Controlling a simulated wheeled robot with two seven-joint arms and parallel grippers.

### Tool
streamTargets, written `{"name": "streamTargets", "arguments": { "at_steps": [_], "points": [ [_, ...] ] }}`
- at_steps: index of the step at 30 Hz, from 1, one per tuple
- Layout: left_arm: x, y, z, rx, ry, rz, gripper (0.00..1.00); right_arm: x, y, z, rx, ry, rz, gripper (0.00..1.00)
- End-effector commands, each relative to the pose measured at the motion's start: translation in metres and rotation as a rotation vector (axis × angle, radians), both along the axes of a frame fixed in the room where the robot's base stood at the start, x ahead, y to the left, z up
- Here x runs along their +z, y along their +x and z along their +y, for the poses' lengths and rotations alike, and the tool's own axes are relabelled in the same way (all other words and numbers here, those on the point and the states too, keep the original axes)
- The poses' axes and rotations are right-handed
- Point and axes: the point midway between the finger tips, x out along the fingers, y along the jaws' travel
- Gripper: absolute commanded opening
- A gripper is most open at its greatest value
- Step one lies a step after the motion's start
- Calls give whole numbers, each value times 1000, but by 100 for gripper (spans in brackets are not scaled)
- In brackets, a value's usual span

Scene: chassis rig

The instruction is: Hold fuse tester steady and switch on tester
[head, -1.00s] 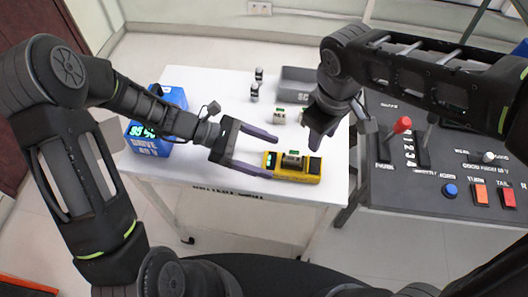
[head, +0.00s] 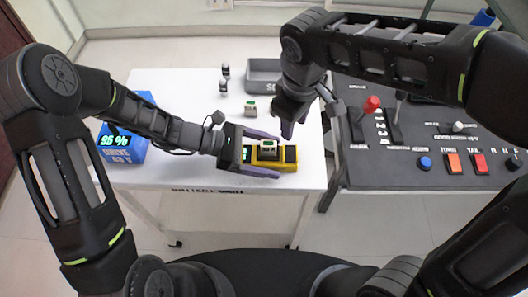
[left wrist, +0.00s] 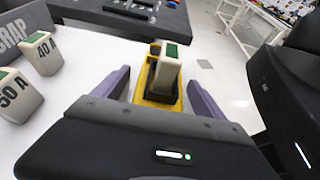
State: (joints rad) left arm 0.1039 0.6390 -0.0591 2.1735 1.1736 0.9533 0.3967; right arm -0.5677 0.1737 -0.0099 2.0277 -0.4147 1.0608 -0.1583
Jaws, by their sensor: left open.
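The yellow fuse tester (head: 288,165) lies near the front edge of the white table, with a fuse with a green top (head: 268,145) standing on it. My left gripper (head: 270,154) is open, its purple fingers on either side of the tester. In the left wrist view the tester (left wrist: 143,84) and the fuse (left wrist: 167,70) are between the two spread fingers (left wrist: 155,95); I cannot tell whether they touch. My right gripper (head: 289,122) hangs above and behind the tester, pointing down; its fingertips look apart and I see nothing between them. The tester's switch cannot be made out.
A blue box with a green display (head: 120,145) stands at the left of the table. A grey bin (head: 262,72) and loose fuses (head: 250,109) stand farther back. A dark control panel with levers and buttons (head: 440,140) is at the right.

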Motion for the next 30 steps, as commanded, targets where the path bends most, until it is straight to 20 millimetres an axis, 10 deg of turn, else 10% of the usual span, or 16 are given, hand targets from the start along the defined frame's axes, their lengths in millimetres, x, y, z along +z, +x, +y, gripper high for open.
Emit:
{"name": "streamTargets", "arguments": {
  "at_steps": [30],
  "points": [
    [0, 0, 0, 0, 0, 0, 9, 0, 0, 0, 0, 0, 0, 35]
  ]
}}
